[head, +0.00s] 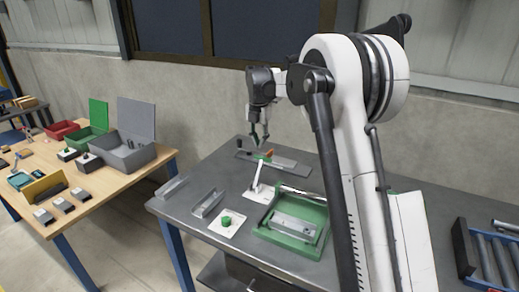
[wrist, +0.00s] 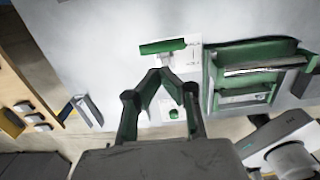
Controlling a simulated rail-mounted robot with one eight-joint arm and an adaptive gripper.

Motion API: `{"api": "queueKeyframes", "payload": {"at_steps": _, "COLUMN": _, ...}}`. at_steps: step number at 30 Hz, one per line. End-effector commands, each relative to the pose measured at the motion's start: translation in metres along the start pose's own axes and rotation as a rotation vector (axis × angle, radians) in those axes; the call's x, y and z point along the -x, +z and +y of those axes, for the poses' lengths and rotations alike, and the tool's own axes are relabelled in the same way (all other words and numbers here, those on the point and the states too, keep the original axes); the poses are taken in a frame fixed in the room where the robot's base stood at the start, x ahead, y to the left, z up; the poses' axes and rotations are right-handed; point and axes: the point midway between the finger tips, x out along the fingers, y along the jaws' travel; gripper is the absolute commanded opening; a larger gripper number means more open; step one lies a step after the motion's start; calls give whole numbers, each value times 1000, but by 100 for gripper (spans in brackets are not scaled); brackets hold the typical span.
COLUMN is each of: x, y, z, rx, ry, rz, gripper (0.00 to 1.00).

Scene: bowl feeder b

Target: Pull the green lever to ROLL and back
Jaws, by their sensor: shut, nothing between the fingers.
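The green lever handle (head: 262,156) sits on top of a leaning white arm (head: 256,176) that rises from a white base plate (head: 262,194). In the wrist view the green handle (wrist: 162,46) lies crosswise just beyond the fingertips, with part of a white labelled plate (wrist: 188,58) beside it; the label is too small to read. My gripper (head: 259,142) hangs pointing down just above the handle in the head view. In the wrist view my gripper (wrist: 166,74) has its fingertips brought together, with nothing between them. I cannot tell whether they touch the handle.
A green tray (head: 318,238) with a grey metal part stands right of the lever. A green knob (head: 226,219) on a white plate and grey channel pieces (head: 207,203) lie to the left. A grey flat bar (head: 285,161) lies behind. A wooden table (head: 100,205) with bins stands far left.

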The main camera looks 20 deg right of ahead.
Motion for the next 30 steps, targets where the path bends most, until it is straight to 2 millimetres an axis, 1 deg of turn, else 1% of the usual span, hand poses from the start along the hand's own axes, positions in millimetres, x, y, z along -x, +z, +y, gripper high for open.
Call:
{"api": "queueKeyframes", "payload": {"at_steps": 1, "x": 8, "y": 7, "z": 0, "rx": -1, "ry": 0, "rz": 0, "gripper": 0}}
{"api": "queueKeyframes", "payload": {"at_steps": 6, "x": 36, "y": 25, "z": 0, "rx": -2, "ry": 0, "rz": 0, "gripper": 0}}
{"api": "queueKeyframes", "payload": {"at_steps": 12, "x": 55, "y": 38, "z": 0, "rx": 0, "ry": 0, "rz": 0, "gripper": 0}}
{"api": "queueKeyframes", "payload": {"at_steps": 18, "x": 62, "y": 42, "z": 0, "rx": 1, "ry": 0, "rz": 0, "gripper": 0}}
{"api": "queueKeyframes", "payload": {"at_steps": 30, "x": 62, "y": 42, "z": 0, "rx": 0, "ry": 0, "rz": 0, "gripper": 0}}
